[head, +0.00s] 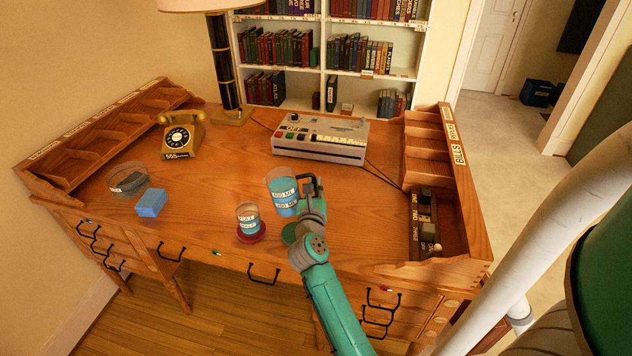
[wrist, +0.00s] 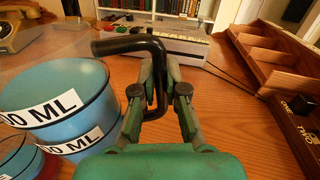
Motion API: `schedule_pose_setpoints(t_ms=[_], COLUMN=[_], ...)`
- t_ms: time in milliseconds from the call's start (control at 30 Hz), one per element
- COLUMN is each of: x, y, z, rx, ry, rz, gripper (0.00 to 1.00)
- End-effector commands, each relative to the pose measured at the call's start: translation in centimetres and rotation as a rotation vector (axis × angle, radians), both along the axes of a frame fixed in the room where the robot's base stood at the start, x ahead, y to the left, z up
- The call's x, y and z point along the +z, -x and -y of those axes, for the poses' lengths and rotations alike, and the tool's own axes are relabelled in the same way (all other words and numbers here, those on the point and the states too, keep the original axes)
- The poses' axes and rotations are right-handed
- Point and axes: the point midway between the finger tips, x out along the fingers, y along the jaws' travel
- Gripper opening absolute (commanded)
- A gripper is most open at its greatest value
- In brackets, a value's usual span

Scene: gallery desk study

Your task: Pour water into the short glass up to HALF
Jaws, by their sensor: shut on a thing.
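A clear measuring jug (head: 284,198) with blue water stands out left of my gripper, with white ML labels on its side. It fills the left of the wrist view (wrist: 62,95). My gripper (head: 313,192) is shut on the jug's black handle, which passes between the fingers in the wrist view (wrist: 158,95). The jug looks near upright. The short glass (head: 247,217), labelled FULL and HALF, sits on a red coaster (head: 252,238), left of and nearer than the jug. Blue shows in its lower part; the exact level against the HALF label is unclear.
A blue sponge-like block (head: 151,203) and a clear round bowl (head: 128,180) lie at left. A gold telephone (head: 181,136), lamp (head: 226,75) and grey machine (head: 320,137) stand behind. A wooden organizer (head: 440,180) borders the right.

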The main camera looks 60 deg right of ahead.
Motion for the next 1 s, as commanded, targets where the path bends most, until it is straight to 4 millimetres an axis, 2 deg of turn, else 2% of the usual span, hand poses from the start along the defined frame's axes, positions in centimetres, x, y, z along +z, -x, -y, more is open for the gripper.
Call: schedule_pose_setpoints(t_ms=[567, 1000], x=[-3.1, -1.6], y=[-0.7, -2.0], z=[-0.6, -1.8], rx=[0.002, 0.001], ry=[0.047, 0.186], rz=[-0.054, -0.209], gripper=[0.0, 0.0])
